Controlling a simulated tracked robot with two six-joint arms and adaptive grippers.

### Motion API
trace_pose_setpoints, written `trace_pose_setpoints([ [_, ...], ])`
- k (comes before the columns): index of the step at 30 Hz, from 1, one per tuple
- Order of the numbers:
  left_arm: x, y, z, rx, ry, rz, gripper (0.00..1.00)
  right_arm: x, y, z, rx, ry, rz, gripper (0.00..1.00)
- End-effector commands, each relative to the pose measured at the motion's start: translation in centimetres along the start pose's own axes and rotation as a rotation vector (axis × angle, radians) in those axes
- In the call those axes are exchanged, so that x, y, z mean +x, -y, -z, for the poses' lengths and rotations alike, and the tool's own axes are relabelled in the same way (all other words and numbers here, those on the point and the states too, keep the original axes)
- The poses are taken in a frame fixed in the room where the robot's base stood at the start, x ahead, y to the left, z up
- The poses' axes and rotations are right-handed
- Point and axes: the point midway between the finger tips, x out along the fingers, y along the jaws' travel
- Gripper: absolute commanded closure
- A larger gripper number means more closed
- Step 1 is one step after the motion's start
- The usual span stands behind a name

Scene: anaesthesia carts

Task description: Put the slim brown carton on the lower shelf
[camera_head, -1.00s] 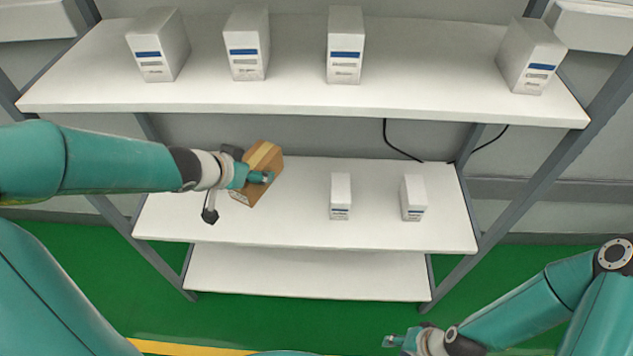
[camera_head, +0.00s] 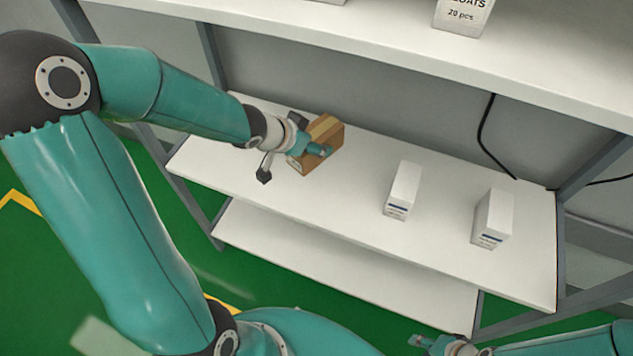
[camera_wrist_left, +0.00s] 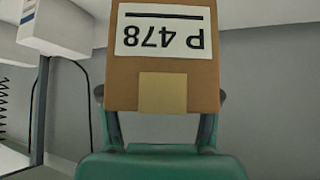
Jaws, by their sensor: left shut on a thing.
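The slim brown carton (camera_head: 328,137) is at the left part of the middle shelf board (camera_head: 350,165), tilted in the head view. My left gripper (camera_head: 312,150) is shut on it from the left. I cannot tell whether the carton touches the board. In the left wrist view the carton (camera_wrist_left: 207,88) fills the upper middle, its "P 478" label upside down, between the two fingers. A lower board (camera_head: 330,262) lies beneath. My right gripper (camera_head: 424,343) is at the bottom edge, away from the shelves; its jaws are too small to read.
Two small white cartons stand on the middle board, one near its middle (camera_head: 403,190) and one to the right (camera_head: 493,218). A top board (camera_head: 420,50) overhangs, with white boxes on it. Shelf posts stand at both ends. The lower board's visible part is clear.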

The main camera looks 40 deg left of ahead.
Motion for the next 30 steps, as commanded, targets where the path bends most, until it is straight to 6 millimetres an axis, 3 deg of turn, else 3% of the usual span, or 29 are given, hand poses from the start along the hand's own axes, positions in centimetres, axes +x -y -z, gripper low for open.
trace_pose_setpoints([
  [1,1.6,0.0,-1.5,-0.001,0.000,0.000,0.97,2.0,-0.7,0.0,0.000,0.000,0.000,0.60],
  [7,4.3,0.0,-4.0,-0.001,0.000,0.000,0.97,5.1,-1.9,0.1,0.000,-0.001,0.000,0.60],
  [17,5.8,0.0,-5.3,0.001,0.000,0.000,0.97,6.7,-2.4,0.1,0.000,-0.001,0.000,0.60],
  [24,8.2,0.0,-7.6,-0.001,0.000,-0.001,0.97,9.3,-3.4,0.1,0.000,-0.001,0.000,0.60],
  [30,8.4,0.0,-7.8,0.000,0.000,0.000,0.97,9.4,-3.4,0.1,0.000,-0.001,0.000,0.60],
])
